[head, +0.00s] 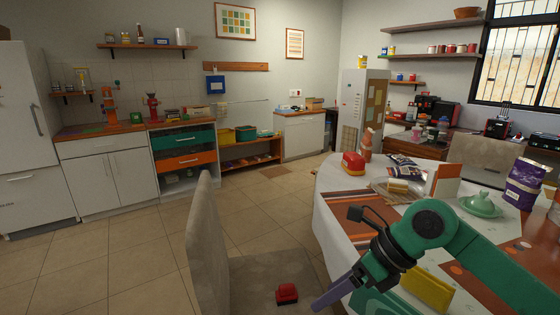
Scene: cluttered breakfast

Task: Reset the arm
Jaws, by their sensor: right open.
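My right arm (470,248) is green with a black wrist and reaches in from the lower right, over the near part of the table. Its gripper (326,299) points down and left, past the table's left edge, near the seat of a beige chair. The purple fingers overlap in this view, so the gap between them is hard to see. Nothing shows held in it. My left arm and gripper do not show.
A small red object (287,293) lies on the chair (205,235). Floor at left is clear.

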